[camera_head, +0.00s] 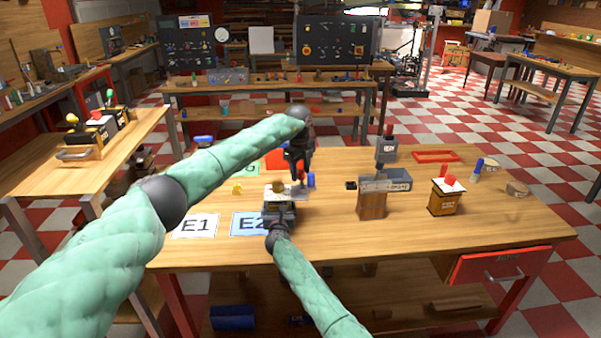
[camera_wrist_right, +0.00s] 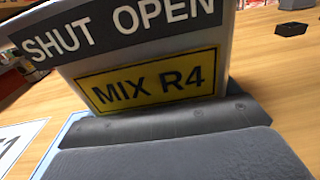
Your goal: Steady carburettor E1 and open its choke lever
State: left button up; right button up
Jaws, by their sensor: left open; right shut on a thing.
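A pale block-like unit (camera_head: 275,193), likely the carburettor, stands by the right part of the blue E2 card (camera_head: 243,226). The right wrist view shows its face (camera_wrist_right: 225,70) with "SHUT OPEN" lettering and a yellow plate reading "MIX R4". No E1 mark shows on it. My right gripper (camera_head: 279,214) is shut on this unit from the near side; its dark grey jaw (camera_wrist_right: 170,125) lies against the face. My left gripper (camera_head: 299,168) is open, pointing down just behind and right of the unit, near a small red part (camera_head: 301,174). Whether it touches that part, or whether this is the choke lever, I cannot tell.
The white E1 card (camera_head: 195,226) lies left of the blue card. A yellow piece (camera_head: 237,189) is behind the cards. A blue-topped piece (camera_head: 311,180) stands near my left gripper. Rightward are a wooden block (camera_head: 372,205) and another box (camera_head: 446,199). The front right tabletop is clear.

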pick_arm(q)
jog(key=shift+f, duration=0.4)
grip_shut()
jog(key=shift+d, duration=0.15)
jog(key=shift+d+y, duration=0.9)
jog(key=shift+y, duration=0.6)
jog(key=shift+s+d+f+y, duration=0.1)
jog(key=shift+d+f+y, duration=0.1)
jog(key=shift+d+y, duration=0.4)
jog(key=shift+d+f+y, duration=0.2)
jog(key=shift+d+y, duration=0.05)
jog(key=shift+y, duration=0.65)
